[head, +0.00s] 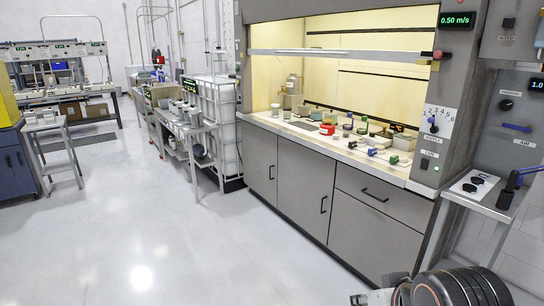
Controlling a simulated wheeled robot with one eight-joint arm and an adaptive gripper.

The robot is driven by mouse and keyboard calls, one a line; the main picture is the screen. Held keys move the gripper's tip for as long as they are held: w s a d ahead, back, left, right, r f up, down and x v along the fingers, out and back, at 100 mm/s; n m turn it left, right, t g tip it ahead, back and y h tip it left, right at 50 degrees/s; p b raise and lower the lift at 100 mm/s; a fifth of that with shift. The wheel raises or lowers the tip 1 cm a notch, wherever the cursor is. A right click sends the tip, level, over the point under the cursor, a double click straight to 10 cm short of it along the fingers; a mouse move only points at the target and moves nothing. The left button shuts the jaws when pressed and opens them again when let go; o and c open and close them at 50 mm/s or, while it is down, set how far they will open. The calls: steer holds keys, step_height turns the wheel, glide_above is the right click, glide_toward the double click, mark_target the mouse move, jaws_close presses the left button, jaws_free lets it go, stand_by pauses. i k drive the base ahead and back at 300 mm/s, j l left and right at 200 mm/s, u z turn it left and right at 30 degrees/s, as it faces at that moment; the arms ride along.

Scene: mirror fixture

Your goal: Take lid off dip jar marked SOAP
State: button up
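No label reading SOAP can be made out, so I cannot tell which jar is the dip jar or where its lid is. Several small jars and containers stand on the fume hood worktop (262,116), too small to read. They include a red block-like item (327,129) and a small white container (276,109). Part of my arm shows at the bottom right edge. What may be my gripper (359,299) is a small dark piece at its left end, mostly cut off by the frame. Its fingers cannot be made out, and it is far below and in front of the hood.
The hood's sash (345,55) is raised, leaving an open front. Grey cabinets (300,178) stand below it. A side shelf (474,188) holds two dark round items at the right. A metal cart (190,128) stands left of the hood. The pale floor (150,230) in front is clear.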

mark_target(331, 112)
steer(key=i, duration=2.45)
steer(key=i+z, duration=0.15)
steer(key=i, duration=0.3)
steer(key=i+j+z, duration=0.1)
steer(key=i, duration=0.4)
steer(key=i+j+z, duration=0.15)
steer(key=i, duration=0.3)
